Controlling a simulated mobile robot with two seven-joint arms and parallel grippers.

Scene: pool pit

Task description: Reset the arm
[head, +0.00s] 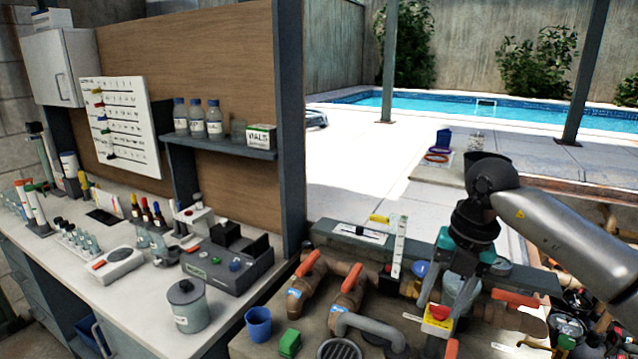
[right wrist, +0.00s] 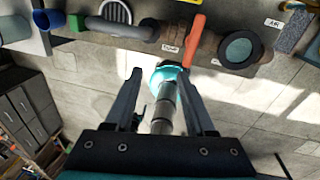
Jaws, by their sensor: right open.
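My right arm (head: 565,235) comes in from the right side of the head view. Its gripper (head: 445,302) points down over the pipe bench, with its fingers spread apart. In the right wrist view the gripper (right wrist: 158,78) is open, and no held object shows between its fingers. A grey cylinder with a teal top (right wrist: 163,95) shows between the fingers there, seemingly beyond them; I cannot tell its distance. In the head view a red button on a yellow base (head: 438,315) appears close to the fingertips; contact cannot be told. My left gripper is not in view.
Pipes with orange valve handles (head: 308,264) crowd the bench. A blue cup (head: 258,324) and a green block (head: 290,343) stand at its front left. A lab counter (head: 140,300) with a grey lidded pot (head: 187,306) lies left. A post (head: 288,120) rises between counter and pool deck.

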